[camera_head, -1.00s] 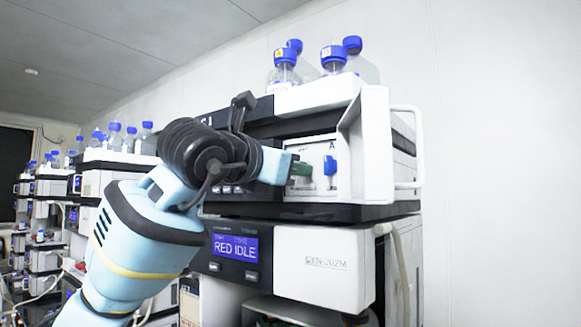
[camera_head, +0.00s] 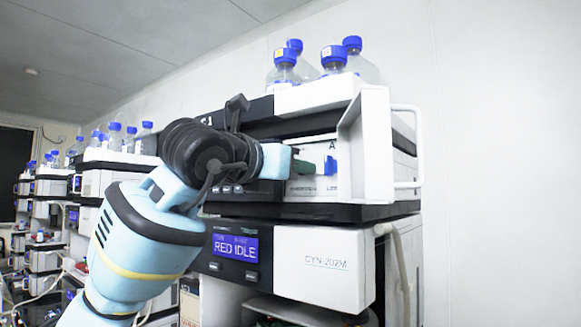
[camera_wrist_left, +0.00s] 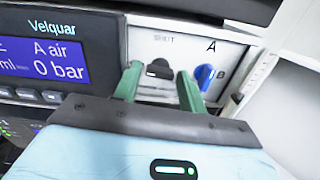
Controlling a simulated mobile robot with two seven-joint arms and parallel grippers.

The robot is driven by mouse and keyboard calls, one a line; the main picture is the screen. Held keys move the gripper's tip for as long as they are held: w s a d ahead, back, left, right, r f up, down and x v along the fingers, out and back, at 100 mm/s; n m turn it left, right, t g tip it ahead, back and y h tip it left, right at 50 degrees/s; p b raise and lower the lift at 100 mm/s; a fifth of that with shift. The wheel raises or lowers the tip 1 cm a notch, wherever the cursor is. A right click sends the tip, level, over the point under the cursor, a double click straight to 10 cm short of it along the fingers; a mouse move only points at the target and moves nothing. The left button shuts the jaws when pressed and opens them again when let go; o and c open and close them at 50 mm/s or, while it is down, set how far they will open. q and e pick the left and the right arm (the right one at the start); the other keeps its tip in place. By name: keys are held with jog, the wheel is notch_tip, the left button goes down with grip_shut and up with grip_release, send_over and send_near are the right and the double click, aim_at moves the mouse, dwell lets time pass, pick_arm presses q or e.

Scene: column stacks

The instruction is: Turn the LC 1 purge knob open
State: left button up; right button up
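The dark purge knob (camera_wrist_left: 158,69) sits on the white front panel (camera_wrist_left: 140,42) under the word SHUT in the left wrist view. My left gripper (camera_wrist_left: 160,72) has its two green fingers apart, one on each side of the knob. I see gaps between knob and fingers, and cannot tell how deep the tips reach. In the head view my left gripper (camera_head: 308,167) is at the panel and hides the knob. A blue knob (camera_wrist_left: 204,77), marked A and B, is just right of the right finger; it also shows in the head view (camera_head: 330,166). My right gripper is not in view.
A Velquar display (camera_wrist_left: 55,58) reading 0 bar is left of the knob. A white open door (camera_head: 376,145) stands out right of the panel. Blue-capped bottles (camera_head: 334,60) stand on top. Below is a unit showing RED IDLE (camera_head: 235,248).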

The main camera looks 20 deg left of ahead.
pick_arm(q)
jog(key=shift+o, duration=1)
jog(key=v, duration=0.8)
jog(key=shift+w, duration=0.1)
